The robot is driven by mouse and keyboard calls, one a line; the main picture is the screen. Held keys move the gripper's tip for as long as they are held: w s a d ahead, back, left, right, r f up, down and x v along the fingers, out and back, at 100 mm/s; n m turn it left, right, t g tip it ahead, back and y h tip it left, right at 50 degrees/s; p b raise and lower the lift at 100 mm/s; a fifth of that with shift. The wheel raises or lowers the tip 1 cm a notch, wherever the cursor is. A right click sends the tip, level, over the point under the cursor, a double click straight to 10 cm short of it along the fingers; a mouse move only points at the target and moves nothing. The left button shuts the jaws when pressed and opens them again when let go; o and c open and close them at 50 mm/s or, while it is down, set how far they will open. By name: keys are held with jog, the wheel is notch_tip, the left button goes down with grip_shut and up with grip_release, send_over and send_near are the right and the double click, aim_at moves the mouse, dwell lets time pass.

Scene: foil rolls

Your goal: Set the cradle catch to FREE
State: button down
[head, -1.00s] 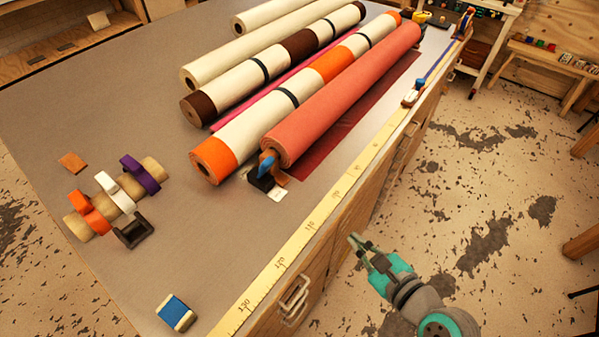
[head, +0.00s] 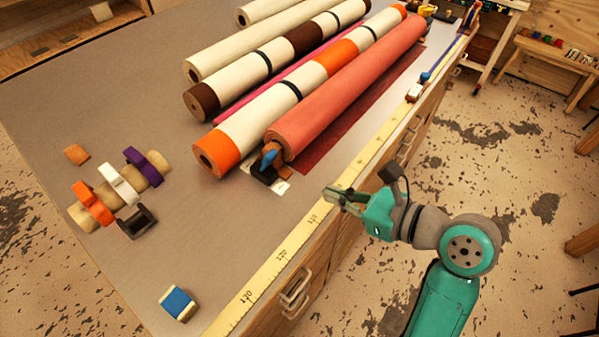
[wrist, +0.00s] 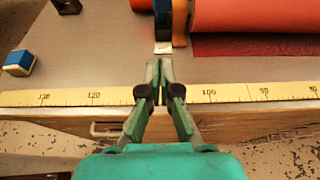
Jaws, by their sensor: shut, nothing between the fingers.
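The cradle catch is a blue lever (head: 268,158) on a black base at the near end of the red foil roll (head: 345,95). An orange-brown cradle piece stands beside it, and a small white label (head: 282,187) lies in front. In the wrist view the blue catch (wrist: 179,18) stands at the top, just beyond the white label (wrist: 163,48). Its markings are too small to read. My gripper (head: 330,195) is shut and empty over the table's front edge, apart from the catch. In the wrist view its fingertips (wrist: 159,66) point toward the label.
A yellow measuring tape (head: 300,226) runs along the table's front edge. Several other rolls, such as the orange-ended one (head: 225,145), lie behind the red roll. The tabletop between is clear.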

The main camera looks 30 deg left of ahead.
send_near(271, 162)
jog(key=a+f, duration=0.2)
jog(key=f, duration=0.1)
jog(key=a+f, duration=0.1)
jog(key=f, duration=0.1)
jog(key=shift+w+f, duration=0.1)
jog(key=shift+w, duration=0.1)
jog(key=shift+w+a+r, duration=0.1)
jog(key=shift+a+r, duration=0.2)
jog(key=shift+a, duration=0.2)
jog(key=shift+a+r, duration=0.3)
jog(key=shift+a, duration=0.2)
jog(key=shift+w+a+r, duration=0.1)
jog(key=shift+a+r, duration=0.2)
jog(key=shift+a, duration=0.35)
jog(key=shift+w+a+r, duration=0.1)
